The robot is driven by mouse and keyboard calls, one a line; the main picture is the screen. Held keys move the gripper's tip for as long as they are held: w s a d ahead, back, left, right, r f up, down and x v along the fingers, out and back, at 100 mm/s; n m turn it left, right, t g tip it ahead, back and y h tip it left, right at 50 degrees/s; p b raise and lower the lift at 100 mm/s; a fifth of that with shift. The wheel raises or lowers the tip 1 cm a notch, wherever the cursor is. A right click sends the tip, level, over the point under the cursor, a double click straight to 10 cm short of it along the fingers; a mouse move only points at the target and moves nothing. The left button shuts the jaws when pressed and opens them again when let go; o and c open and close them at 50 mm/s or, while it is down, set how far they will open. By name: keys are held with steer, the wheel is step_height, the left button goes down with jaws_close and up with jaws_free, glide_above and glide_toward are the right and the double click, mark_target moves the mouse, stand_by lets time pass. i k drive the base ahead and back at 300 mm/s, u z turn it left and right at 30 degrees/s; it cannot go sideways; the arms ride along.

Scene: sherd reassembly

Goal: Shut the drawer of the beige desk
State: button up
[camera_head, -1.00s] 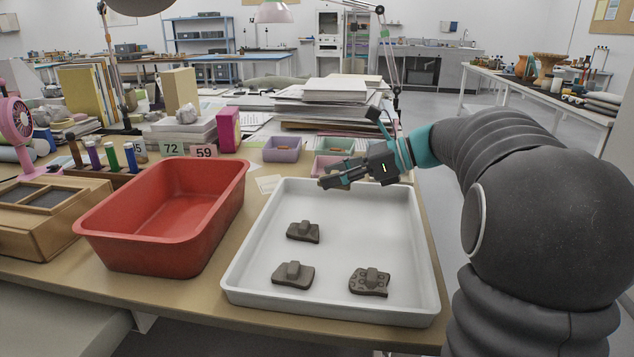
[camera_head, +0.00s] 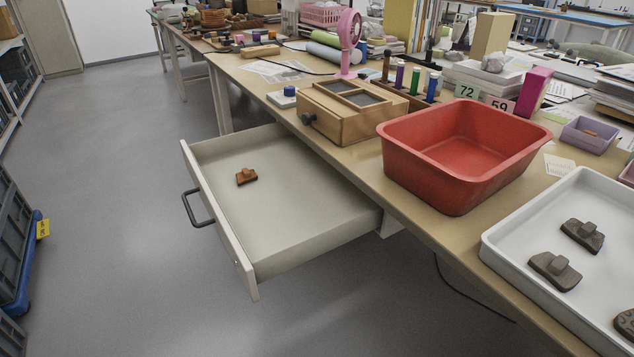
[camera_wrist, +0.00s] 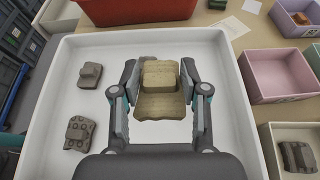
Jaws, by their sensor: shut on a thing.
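The drawer (camera_head: 300,214) of the beige desk (camera_head: 356,160) stands pulled far out in the head view. Its front panel (camera_head: 222,226) has a dark bar handle (camera_head: 195,208) and faces left. A small reddish-brown sherd (camera_head: 246,177) lies inside on the drawer floor. In the wrist view my gripper (camera_wrist: 160,80) is shut on a tan sherd (camera_wrist: 160,103), with a finger at each side of its raised block. It is over the white tray (camera_wrist: 225,140). My gripper is not in the head view now.
Dark sherds (camera_head: 582,234) lie in the white tray on the desk at right. A red tub (camera_head: 450,185) and a wooden box (camera_head: 345,125) stand behind the drawer. The floor (camera_head: 130,220) left of the drawer is clear; blue-based crates (camera_head: 22,262) stand at far left.

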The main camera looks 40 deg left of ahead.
mark_target(255, 211)
steer(key=k, duration=0.95)
steer(key=u, duration=2.55)
steer(key=i, duration=1.65)
steer(key=z, duration=1.6)
